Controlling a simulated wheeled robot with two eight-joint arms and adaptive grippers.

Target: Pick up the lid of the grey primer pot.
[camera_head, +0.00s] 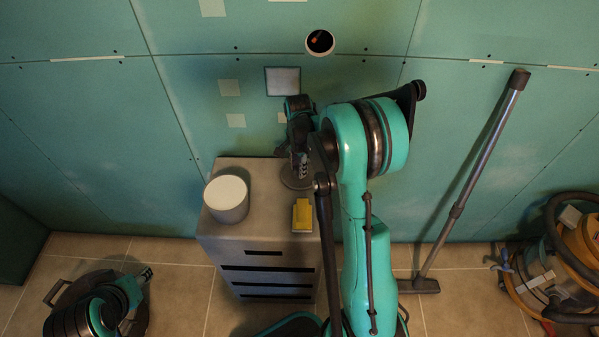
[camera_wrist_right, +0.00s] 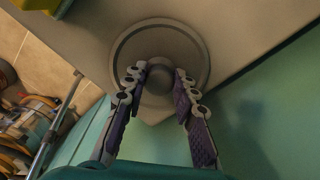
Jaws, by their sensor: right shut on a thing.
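The lid, a round grey disc with a raised rim (camera_wrist_right: 190,42), lies below my right gripper (camera_wrist_right: 159,76) in the right wrist view. Its round knob (camera_wrist_right: 158,70) sits between the fingertips, and the gripper is shut on it. In the head view the grey disc (camera_head: 297,182) shows at the back right of the cabinet top, partly hidden by my right gripper (camera_head: 300,163). I cannot tell whether the lid touches what is under it. My left gripper (camera_head: 144,277) is low at the left, away from the cabinet; its opening is unclear.
The grey drawer cabinet (camera_head: 255,238) stands against the green wall. A white round tub (camera_head: 227,197) and a yellow block (camera_head: 302,213) are on its top. A vacuum tube (camera_head: 476,150) leans at the right, near an orange vacuum (camera_head: 582,242).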

